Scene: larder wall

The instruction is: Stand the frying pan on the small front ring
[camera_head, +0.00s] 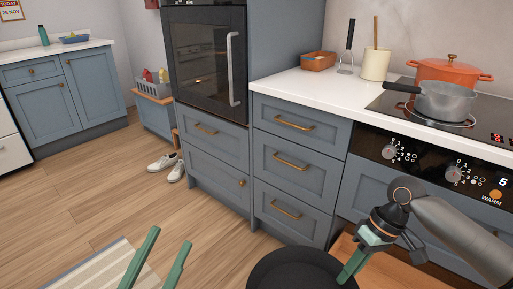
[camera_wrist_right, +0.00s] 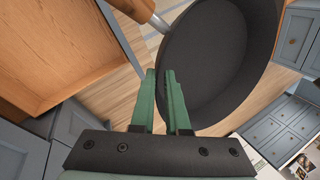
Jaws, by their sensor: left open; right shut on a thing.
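The black frying pan (camera_head: 300,272) is at the bottom of the head view, in front of the units and below the worktop. In the right wrist view the pan (camera_wrist_right: 215,70) shows its dark inside and part of a wooden handle (camera_wrist_right: 142,8). My right gripper (camera_head: 350,268) is shut on the pan's rim, its fingers (camera_wrist_right: 160,74) on either side of the wall. My left gripper (camera_head: 170,237) is open and empty over the floor. The black hob (camera_head: 393,101) is at the right; a grey saucepan (camera_head: 446,103) covers a front ring. I cannot tell which ring is the small one.
An orange casserole (camera_head: 455,73) stands behind the saucepan. A utensil pot (camera_head: 375,66) and a terracotta tray (camera_head: 318,61) stand on the worktop (camera_head: 300,85). An open wooden drawer (camera_wrist_right: 60,55) is beside the pan. White shoes (camera_head: 164,162) lie on the floor, which is otherwise largely clear.

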